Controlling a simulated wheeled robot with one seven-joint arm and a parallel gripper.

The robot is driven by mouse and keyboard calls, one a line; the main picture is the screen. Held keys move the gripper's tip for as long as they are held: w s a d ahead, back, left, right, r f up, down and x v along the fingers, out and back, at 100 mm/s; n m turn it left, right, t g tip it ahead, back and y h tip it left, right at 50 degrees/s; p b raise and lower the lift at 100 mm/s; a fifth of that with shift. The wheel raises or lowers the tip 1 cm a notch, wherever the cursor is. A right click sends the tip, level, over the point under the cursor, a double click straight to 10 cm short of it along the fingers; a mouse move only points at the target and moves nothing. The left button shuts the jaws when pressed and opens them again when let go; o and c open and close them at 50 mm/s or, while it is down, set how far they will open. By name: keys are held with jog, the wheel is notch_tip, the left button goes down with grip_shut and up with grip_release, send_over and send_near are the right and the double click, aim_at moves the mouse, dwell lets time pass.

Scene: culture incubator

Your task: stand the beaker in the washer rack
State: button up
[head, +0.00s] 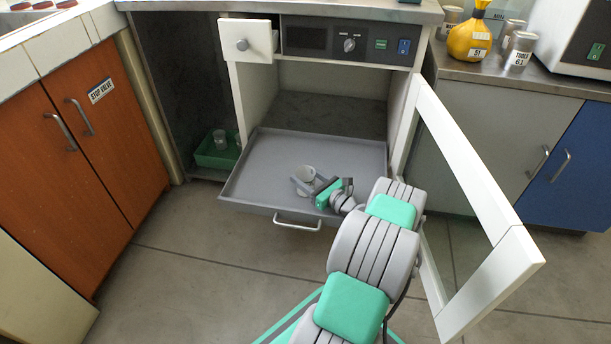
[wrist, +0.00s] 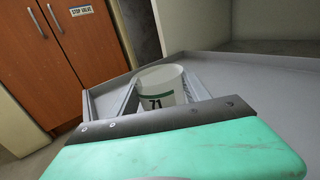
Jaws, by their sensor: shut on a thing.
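A pale beaker (head: 307,172) with a dark green band and the number 71 is between the fingers of my gripper (head: 304,180). In the wrist view the beaker (wrist: 161,86) looks roughly upright, with a finger on each side. My gripper is shut on it, over the front part of a grey pulled-out tray (head: 260,165). I cannot tell whether the beaker's base touches the tray. No rack is labelled; the grey tray is the wide flat surface beneath my gripper, with low raised edges.
A green crate (head: 211,160) with glassware stands low in the dark recess at left. An open glazed door (head: 482,195) stands at right, near my arm. A small white drawer (head: 246,42) sticks out above the tray. Most of the tray looks bare.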

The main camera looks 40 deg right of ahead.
jog(key=shift+f, duration=0.25)
